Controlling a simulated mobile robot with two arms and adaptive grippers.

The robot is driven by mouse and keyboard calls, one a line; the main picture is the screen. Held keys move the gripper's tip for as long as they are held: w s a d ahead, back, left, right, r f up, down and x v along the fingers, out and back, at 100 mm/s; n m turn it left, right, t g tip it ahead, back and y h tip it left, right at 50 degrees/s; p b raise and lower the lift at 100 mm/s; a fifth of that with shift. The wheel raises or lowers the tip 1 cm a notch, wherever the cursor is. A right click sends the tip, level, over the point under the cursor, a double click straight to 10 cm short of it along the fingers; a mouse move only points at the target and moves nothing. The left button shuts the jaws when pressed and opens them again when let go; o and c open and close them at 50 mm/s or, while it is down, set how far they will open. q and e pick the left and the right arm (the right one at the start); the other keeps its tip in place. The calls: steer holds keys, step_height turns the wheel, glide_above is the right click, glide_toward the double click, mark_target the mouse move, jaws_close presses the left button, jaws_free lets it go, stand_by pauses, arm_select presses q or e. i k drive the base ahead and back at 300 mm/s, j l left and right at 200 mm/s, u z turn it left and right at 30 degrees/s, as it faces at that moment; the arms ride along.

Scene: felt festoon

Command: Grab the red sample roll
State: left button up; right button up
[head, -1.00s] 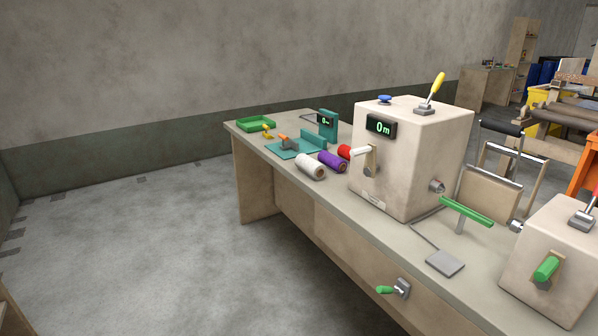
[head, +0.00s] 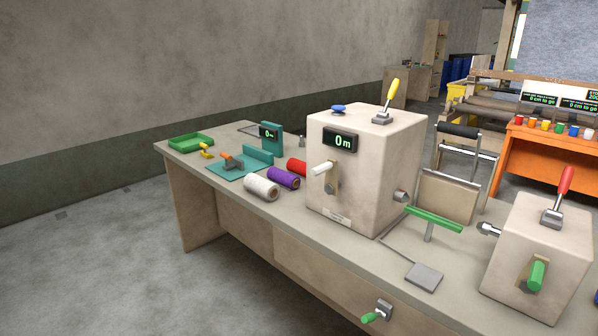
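The red sample roll (head: 297,167) lies on the workbench, just left of the large beige machine box, which seems to hide its right end. A purple roll (head: 284,178) and a white roll (head: 262,187) lie beside it, nearer the bench's front edge. Neither of my grippers is in the head view.
The beige machine box (head: 365,180) with a "0 m" display and a white handle stands right of the rolls. A teal fixture (head: 240,168) and a green tray (head: 190,142) lie to the left. A second beige box (head: 538,250) stands at right. Open floor (head: 90,260) lies at left.

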mark_target(297, 166)
steer(key=i+j+u, duration=0.6)
steer(key=i, duration=0.2)
steer(key=i+j+u, duration=0.2)
steer(key=i, duration=0.35)
steer(key=i+j+u, duration=0.15)
steer(key=i, duration=0.45)
steer(key=i+j+u, duration=0.2)
steer(key=i, duration=0.35)
steer(key=i+z, duration=0.45)
steer(key=i+j+z, duration=0.25)
steer(key=z, duration=0.25)
steer(key=i+j+z, duration=0.3)
steer(key=z, duration=0.15)
steer(key=i+j+z, duration=0.25)
steer(key=j+z, duration=0.25)
steer(key=l, duration=0.1)
